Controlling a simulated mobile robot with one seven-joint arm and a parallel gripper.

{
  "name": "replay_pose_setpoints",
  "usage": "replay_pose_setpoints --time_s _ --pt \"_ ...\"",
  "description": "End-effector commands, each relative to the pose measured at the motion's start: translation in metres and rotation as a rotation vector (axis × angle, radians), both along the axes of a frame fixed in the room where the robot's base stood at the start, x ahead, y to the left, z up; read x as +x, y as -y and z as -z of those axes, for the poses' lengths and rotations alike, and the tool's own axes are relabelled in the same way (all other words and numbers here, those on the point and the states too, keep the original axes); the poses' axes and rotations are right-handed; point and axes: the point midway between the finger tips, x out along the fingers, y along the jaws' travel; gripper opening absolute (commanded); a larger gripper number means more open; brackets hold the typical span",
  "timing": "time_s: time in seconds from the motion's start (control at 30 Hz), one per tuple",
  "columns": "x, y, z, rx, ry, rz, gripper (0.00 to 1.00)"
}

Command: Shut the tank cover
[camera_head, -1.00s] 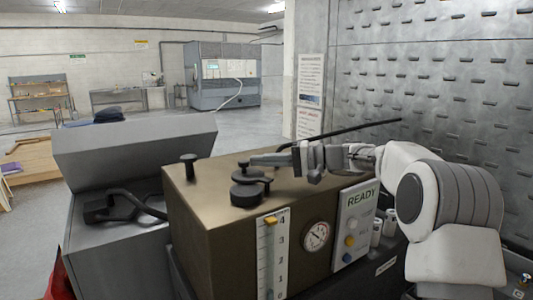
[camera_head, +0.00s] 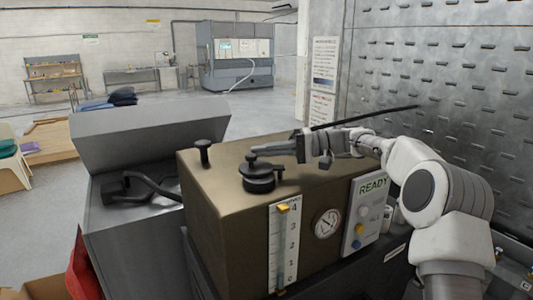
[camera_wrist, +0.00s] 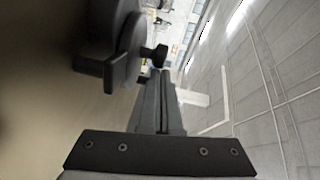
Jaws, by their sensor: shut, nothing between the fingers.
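The tan tank (camera_head: 225,215) stands in front of me with a gauge and level scale on its front. A round black cover (camera_head: 258,184) with a small knob and side lug is on its top; I cannot tell whether it is fully seated. My gripper (camera_head: 256,154) is shut and empty, reaching in from the right just above and behind the cover's knob. Whether they touch is unclear. In the wrist view the shut fingers (camera_wrist: 158,85) point away beside black round parts (camera_wrist: 125,50) at the upper left.
A black post knob (camera_head: 204,152) stands on the tank's left rear. A grey housing with a raised slanted panel (camera_head: 150,132) and black handle (camera_head: 140,187) is at left. A READY panel (camera_head: 368,215) is on the front right. A perforated metal wall (camera_head: 440,70) stands behind my arm.

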Motion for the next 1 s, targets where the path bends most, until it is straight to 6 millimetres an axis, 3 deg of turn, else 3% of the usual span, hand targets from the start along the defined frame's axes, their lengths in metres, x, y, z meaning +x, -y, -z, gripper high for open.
replay_pose_setpoints --time_s 1.0 --pt "-0.0087 -0.0027 0.0001 -0.001 -0.001 0.002 0.0"
